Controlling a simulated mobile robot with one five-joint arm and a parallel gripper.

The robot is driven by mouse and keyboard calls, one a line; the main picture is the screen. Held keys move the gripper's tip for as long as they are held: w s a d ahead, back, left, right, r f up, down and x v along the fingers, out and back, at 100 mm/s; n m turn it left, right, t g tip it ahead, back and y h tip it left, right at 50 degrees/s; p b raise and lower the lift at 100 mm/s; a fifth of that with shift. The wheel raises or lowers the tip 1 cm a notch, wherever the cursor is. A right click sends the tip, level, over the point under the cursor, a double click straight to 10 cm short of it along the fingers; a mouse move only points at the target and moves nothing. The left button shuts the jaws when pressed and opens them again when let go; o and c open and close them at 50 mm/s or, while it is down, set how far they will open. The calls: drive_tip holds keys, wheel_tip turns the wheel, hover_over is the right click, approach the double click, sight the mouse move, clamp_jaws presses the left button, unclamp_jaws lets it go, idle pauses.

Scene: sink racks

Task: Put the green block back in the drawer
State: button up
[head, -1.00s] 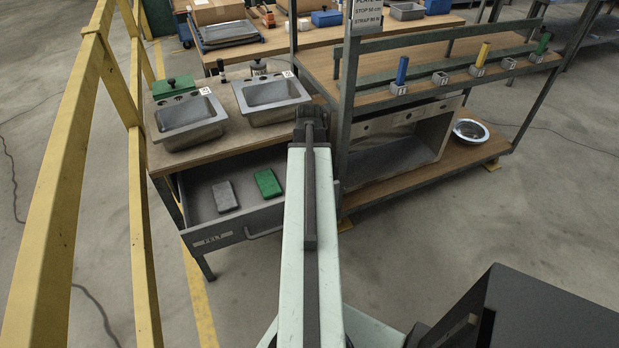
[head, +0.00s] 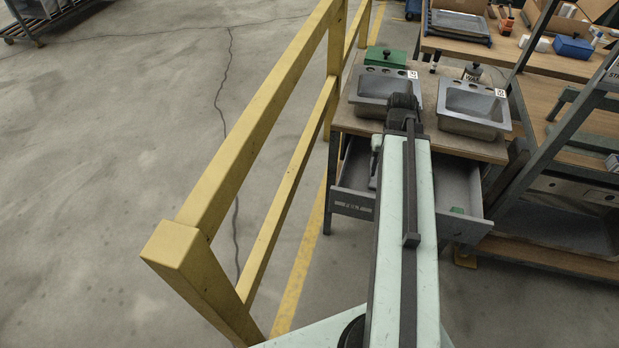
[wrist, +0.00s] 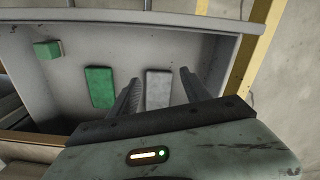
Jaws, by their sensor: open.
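The drawer (head: 352,203) under the sink bench stands open; its inside shows in the wrist view (wrist: 130,46). A small green block (wrist: 47,49) is in its upper left corner there; its top just shows in the head view (head: 457,210). A flat green slab (wrist: 100,87) and a flat grey slab (wrist: 158,84) lie side by side in the drawer; my arm hides them in the head view. My gripper (wrist: 160,76) is open and empty, one finger on each side of the grey slab in the picture. Its height above it is unclear.
Two grey sinks (head: 381,98) (head: 472,110) stand on the bench top, with a green knobbed lid (head: 386,59) behind. A yellow railing (head: 255,120) runs along the left. A metal rack (head: 560,225) stands close on the right.

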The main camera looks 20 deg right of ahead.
drive_tip(key=w+a+n, duration=0.2)
drive_tip(key=w+a, duration=0.1)
drive_tip(key=a, duration=1.1)
drive_tip(key=w+a+n, duration=0.1)
drive_tip(key=w+a, duration=0.1)
drive_tip(key=a, duration=1.2)
drive_tip(key=shift+w+a+n, duration=0.3)
drive_tip(key=shift+w+n, duration=0.1)
